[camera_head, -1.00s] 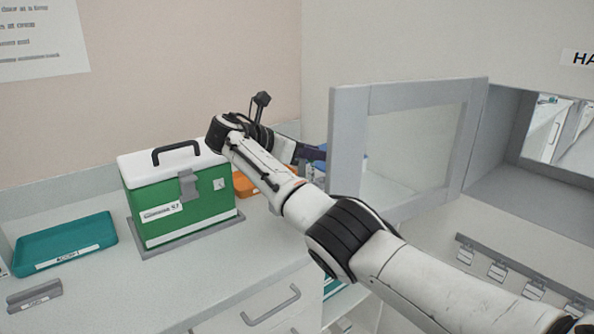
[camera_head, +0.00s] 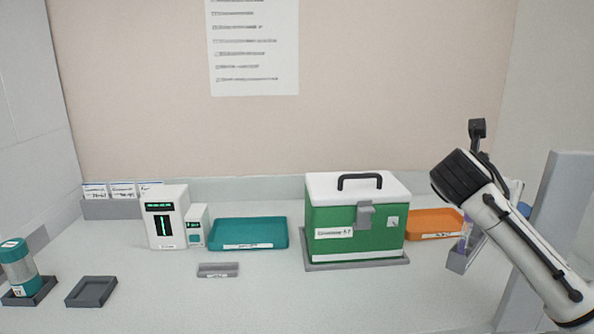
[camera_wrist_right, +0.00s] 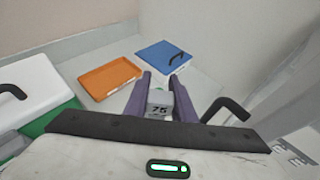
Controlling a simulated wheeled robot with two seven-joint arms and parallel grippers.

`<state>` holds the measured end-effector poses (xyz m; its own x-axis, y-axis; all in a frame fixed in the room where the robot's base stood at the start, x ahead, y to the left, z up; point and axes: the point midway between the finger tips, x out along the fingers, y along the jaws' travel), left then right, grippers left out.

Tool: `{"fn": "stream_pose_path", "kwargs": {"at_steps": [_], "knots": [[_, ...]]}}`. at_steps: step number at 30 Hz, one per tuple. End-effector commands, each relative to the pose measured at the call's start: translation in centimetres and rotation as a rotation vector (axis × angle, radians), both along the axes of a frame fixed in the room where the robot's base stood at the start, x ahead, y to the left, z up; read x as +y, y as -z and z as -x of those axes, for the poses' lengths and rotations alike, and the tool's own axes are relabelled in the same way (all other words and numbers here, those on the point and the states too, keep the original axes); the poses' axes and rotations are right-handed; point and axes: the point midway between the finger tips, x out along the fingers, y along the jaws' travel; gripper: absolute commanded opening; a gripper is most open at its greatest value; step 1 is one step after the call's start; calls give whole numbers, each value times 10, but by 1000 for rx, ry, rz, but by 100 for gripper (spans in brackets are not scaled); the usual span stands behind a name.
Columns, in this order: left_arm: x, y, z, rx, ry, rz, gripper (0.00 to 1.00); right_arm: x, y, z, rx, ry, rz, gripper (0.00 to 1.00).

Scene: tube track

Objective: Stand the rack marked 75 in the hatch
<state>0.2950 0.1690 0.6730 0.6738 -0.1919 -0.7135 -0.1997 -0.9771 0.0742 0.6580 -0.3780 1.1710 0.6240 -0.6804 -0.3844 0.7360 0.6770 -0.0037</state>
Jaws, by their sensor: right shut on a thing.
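The rack marked 75 (camera_wrist_right: 159,109) is a small grey block with a dark number on its face. In the right wrist view it sits between the two purple fingers of my right gripper (camera_wrist_right: 161,80), which is shut on it. In the head view a grey rack end (camera_head: 459,259) with a purplish tube shows beside my right arm, low at the right; my gripper there is mostly hidden by the arm. The hatch opening is out of view; only a grey upright (camera_head: 549,235), apparently the edge of its open door, shows at the right. My left gripper is not in view.
A green cool box (camera_head: 360,225) with a white lid stands beside an orange tray (camera_head: 432,224). A blue-lidded box (camera_wrist_right: 163,56) lies beyond the gripper. A teal tray (camera_head: 248,233), white devices (camera_head: 167,217) and a teal-capped jar (camera_head: 17,265) stand left.

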Motion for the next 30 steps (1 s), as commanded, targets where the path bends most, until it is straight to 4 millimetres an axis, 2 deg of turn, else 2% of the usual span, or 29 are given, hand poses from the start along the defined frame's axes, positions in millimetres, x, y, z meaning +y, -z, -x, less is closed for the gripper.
{"fn": "stream_pose_path", "kwargs": {"at_steps": [8, 12, 16, 22, 24, 30], "knots": [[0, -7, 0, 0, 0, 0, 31, 75, 1, 52, 0, -364, 4, 0], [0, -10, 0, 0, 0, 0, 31, 115, 11, 90, 1, -547, 1, 0], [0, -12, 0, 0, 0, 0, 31, 144, 20, 123, 2, -684, 0, 0], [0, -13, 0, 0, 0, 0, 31, 168, 30, 156, -1, -804, -2, 0], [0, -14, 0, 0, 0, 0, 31, 171, 37, 161, 1, -820, -2, 0], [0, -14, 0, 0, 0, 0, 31, 173, 35, 163, -6, -829, 3, 0]]}}
